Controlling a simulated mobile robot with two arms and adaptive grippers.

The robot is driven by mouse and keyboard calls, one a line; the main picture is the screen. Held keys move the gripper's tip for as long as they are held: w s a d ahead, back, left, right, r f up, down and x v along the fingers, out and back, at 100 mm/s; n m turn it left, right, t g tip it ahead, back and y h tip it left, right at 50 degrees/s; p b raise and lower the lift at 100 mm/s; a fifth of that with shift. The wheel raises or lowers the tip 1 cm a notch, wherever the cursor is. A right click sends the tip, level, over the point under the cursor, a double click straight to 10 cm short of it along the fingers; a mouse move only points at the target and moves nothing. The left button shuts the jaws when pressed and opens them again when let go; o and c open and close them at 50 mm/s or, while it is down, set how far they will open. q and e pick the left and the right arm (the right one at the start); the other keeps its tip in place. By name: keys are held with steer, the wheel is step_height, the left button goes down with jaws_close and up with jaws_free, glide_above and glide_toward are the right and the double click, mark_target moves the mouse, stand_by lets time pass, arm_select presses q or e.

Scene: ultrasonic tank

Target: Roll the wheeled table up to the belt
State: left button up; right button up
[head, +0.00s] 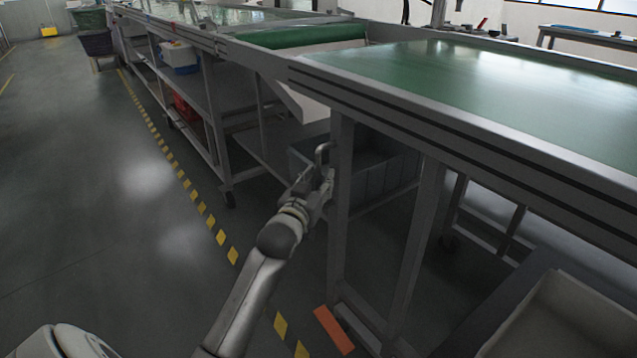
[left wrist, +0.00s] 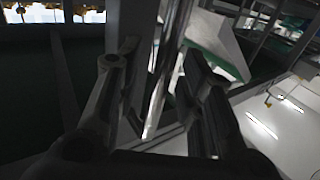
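The green belt (head: 490,85) lies on a grey frame at the right of the head view. Left of it stands a long grey table with lower shelves (head: 209,105) and a caster at its near leg; I take it as the wheeled table. My left gripper (head: 326,182) is beside a grey upright leg (head: 341,215) under the belt's near left corner. In the left wrist view its two fingers (left wrist: 160,75) stand apart, with a bright upright bar between them; contact cannot be told. My right gripper is not in view.
A grey bin (head: 375,165) sits under the belt frame. An orange floor mark (head: 333,330) and yellow-black tape (head: 196,207) lie near my left arm. The floor at the left is clear. A pale tray (head: 570,325) is at the lower right.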

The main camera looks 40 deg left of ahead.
arm_select(q)
steer(key=shift+w, duration=0.2)
jaws_close()
steer(key=shift+a, duration=0.1)
